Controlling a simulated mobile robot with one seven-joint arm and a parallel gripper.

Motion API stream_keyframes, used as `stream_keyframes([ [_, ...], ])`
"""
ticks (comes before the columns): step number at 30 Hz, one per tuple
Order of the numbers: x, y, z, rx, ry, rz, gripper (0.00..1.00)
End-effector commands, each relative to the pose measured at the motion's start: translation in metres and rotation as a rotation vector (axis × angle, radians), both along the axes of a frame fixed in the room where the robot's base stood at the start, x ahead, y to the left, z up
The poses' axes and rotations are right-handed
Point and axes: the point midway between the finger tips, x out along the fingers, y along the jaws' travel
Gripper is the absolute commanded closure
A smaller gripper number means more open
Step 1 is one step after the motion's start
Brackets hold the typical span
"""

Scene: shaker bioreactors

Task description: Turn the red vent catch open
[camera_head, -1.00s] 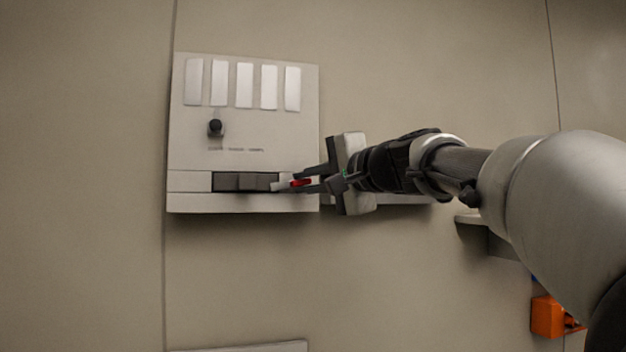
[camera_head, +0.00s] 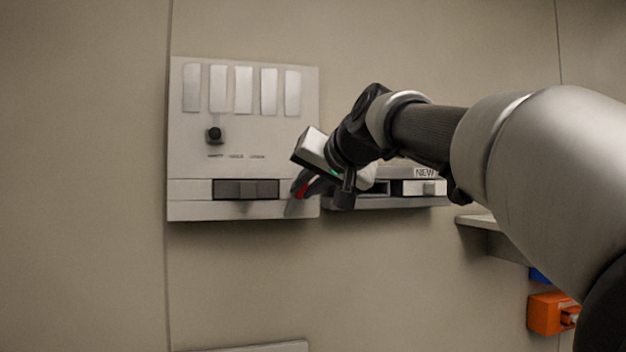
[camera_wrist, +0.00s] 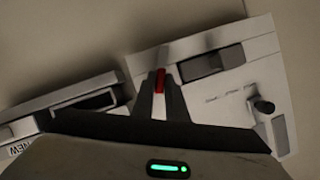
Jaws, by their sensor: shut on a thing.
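The red vent catch (camera_head: 301,188) is at the lower right of the pale wall panel (camera_head: 240,110). The fingers hide part of the catch.
The panel has a black knob (camera_head: 214,134), white strips and a dark slot (camera_head: 246,189). To its right is a shelf-like unit marked NEW (camera_head: 424,188). A grey ledge (camera_head: 490,226) and an orange box (camera_head: 549,313) stand lower right.

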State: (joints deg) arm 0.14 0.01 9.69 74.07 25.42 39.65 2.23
Motion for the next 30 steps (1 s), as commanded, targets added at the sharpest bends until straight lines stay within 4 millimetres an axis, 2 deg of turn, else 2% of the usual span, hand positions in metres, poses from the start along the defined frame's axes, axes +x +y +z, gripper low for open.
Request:
stream_keyframes([
  [6, -0.0010, 0.0029, 0.0029, -0.185, -0.054, 0.003, 1.00],
  [15, -0.0011, 0.0037, 0.0026, -0.366, -0.108, 0.001, 1.00],
  [30, -0.0011, 0.0039, 0.0009, -0.460, -0.134, 0.001, 1.00],
])
